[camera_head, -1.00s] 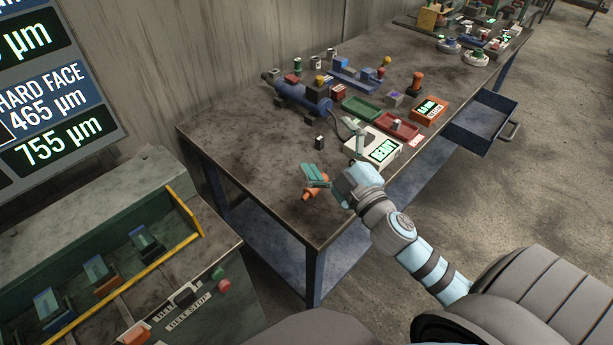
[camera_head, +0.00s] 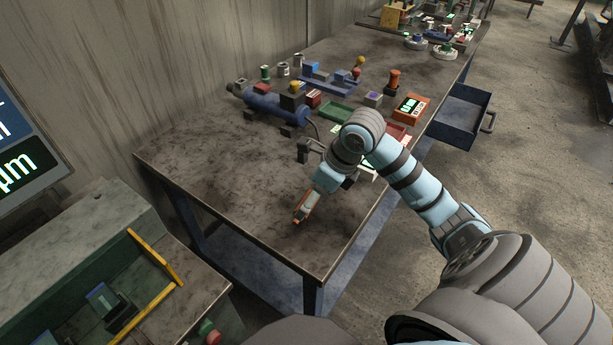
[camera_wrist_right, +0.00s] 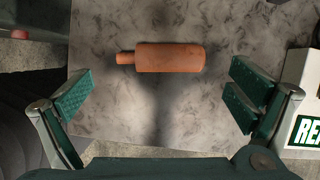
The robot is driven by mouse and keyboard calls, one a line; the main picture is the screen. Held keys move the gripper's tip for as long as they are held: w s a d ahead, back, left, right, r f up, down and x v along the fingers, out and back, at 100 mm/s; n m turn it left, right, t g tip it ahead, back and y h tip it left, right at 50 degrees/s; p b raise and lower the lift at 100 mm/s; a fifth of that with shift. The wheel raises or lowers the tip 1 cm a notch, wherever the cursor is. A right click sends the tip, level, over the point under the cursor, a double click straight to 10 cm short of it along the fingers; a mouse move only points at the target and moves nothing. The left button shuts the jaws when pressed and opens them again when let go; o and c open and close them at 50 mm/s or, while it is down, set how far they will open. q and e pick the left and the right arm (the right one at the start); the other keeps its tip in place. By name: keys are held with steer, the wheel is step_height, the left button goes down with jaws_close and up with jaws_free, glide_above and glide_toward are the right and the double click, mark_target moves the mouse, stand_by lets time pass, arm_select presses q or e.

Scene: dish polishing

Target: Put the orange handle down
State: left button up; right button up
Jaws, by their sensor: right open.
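The orange handle (camera_head: 299,217) lies on its side on the near part of the grey workbench (camera_head: 240,205). In the right wrist view the handle (camera_wrist_right: 170,57) has a thick body and a thinner stub pointing left. My right gripper (camera_head: 306,204) points down close over the handle and partly covers it in the head view. In the wrist view the green-padded fingers of my right gripper (camera_wrist_right: 160,98) are wide apart, with nothing between the pads; the handle shows clear of both. My left gripper is not in view.
A blue cylindrical fixture (camera_head: 270,102), a green tray (camera_head: 336,113) and an orange meter box (camera_head: 410,108) stand farther back. A white display box (camera_wrist_right: 303,100) is right of the gripper. The bench around the handle is bare. A green machine (camera_head: 70,240) stands at lower left.

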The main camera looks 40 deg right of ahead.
mark_target(295, 222)
steer(key=x, duration=0.5)
steer(key=shift+d, duration=0.1)
steer(key=shift+s+r, duration=0.1)
steer(key=shift+s, duration=0.05)
steer(key=shift+c, duration=1)
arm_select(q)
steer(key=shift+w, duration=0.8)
arm_select(e)
steer(key=c, duration=0.9)
steer(key=shift+o, duration=0.2)
